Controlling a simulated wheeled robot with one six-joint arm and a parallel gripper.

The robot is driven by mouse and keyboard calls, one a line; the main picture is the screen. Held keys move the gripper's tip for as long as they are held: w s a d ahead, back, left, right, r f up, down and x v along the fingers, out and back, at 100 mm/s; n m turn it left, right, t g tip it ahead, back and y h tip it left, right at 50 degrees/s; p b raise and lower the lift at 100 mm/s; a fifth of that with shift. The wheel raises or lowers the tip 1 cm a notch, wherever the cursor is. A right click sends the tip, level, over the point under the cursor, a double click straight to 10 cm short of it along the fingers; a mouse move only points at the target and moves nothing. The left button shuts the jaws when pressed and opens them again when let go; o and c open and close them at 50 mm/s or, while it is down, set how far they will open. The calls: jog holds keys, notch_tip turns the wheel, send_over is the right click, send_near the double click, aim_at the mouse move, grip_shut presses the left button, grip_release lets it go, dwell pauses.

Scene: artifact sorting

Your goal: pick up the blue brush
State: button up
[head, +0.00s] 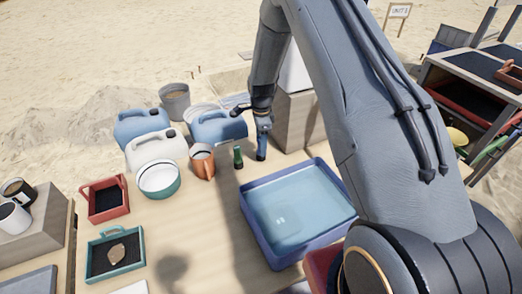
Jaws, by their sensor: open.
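The blue brush (262,143) stands upright on the table, just left of a beige block and behind the blue basin. My gripper (254,110) is open at the top of the brush. Its dark fingers overlap the upper end of the brush in this view, and I cannot tell whether they touch it. The arm comes down from the top of the picture.
A green upright item (238,157) stands close left of the brush. A copper-coloured jug (202,163), a white-and-teal bowl (159,179) and blue and white jerrycans (157,147) crowd the left. A water-filled blue basin (262,255) is in front.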

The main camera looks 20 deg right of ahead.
jog(key=shift+f+p, duration=1.05)
jog(key=shift+f, duration=1.3)
jog(key=c, duration=1.1)
